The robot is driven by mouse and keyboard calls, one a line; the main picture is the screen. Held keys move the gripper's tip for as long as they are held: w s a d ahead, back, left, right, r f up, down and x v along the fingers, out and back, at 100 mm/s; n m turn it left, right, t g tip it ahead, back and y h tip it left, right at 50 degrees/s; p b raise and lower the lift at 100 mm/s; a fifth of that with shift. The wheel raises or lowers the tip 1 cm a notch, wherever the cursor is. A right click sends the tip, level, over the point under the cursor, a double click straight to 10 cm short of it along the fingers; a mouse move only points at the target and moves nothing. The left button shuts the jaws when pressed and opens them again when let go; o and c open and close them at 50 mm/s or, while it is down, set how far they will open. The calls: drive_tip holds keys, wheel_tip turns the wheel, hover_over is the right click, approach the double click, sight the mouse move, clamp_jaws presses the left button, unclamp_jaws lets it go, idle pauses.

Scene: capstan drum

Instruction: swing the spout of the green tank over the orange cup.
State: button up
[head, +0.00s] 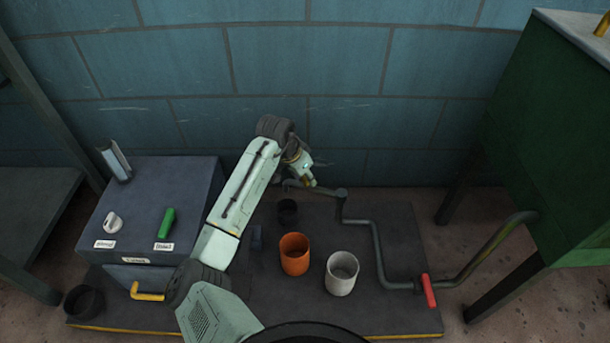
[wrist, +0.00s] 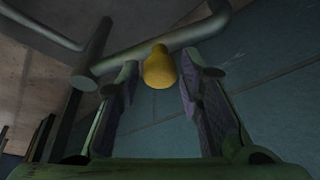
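The green tank (head: 545,140) stands at the right in the head view. Its pipe spout (head: 376,245) runs left past a red valve handle (head: 429,290), bends towards the wall, and its free arm ends near my gripper, close above a dark cup (head: 288,208). The orange cup (head: 294,262) stands in front of that dark cup, away from the spout end. My gripper (head: 308,181) is at the spout's end part. In the wrist view, a yellow knob (wrist: 160,68) on the pipe (wrist: 150,50) sits between my open fingers (wrist: 158,85), with gaps visible on both sides.
A white cup (head: 342,280) stands right of the orange cup, beside the pipe. A grey console (head: 150,200) with a white knob, a green switch and a yellow-handled drawer (head: 148,294) is at the left. The blue tiled wall (head: 300,60) is close behind my gripper.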

clamp_jaws()
drive_tip(key=shift+r+p, duration=0.15)
drive_tip(key=shift+p, duration=0.35)
